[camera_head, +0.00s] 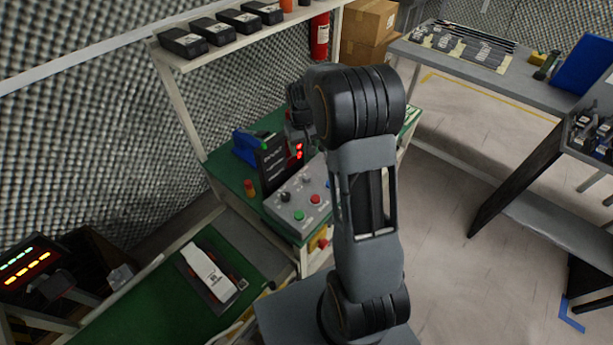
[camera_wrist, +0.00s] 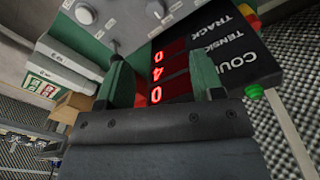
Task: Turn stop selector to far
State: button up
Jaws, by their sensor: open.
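A grey control box (camera_head: 298,203) stands on the green bench, with a dark knob (camera_head: 284,197), a second knob (camera_head: 307,180), a green button (camera_head: 299,215) and a red button (camera_head: 315,199). I cannot tell which knob is the stop selector, as no label for it is readable. In the wrist view, part of the panel (camera_wrist: 120,22) with round knobs (camera_wrist: 86,14) shows at the top left, beyond the fingertips. My gripper (camera_wrist: 158,64) is open and empty, its green fingers apart in front of the counter display. The arm hides the gripper's fingers in the head view.
A black display (camera_head: 271,162) with red digits stands upright behind the control box; it fills the middle of the wrist view (camera_wrist: 225,55). A blue object (camera_head: 246,147) and an orange-topped item (camera_head: 250,188) stand nearby. A shelf (camera_head: 240,42) with black boxes hangs above.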

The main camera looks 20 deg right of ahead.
aim_at(306, 176)
jog(key=f, duration=0.5)
jog(key=w+d+f, duration=0.1)
jog(key=f, duration=1)
jog(key=shift+w+d+f, duration=0.15)
jog(key=shift+d+f, duration=0.1)
jog(key=shift+f, duration=0.05)
jog(key=shift+c, duration=0.2)
jog(key=c, duration=0.9)
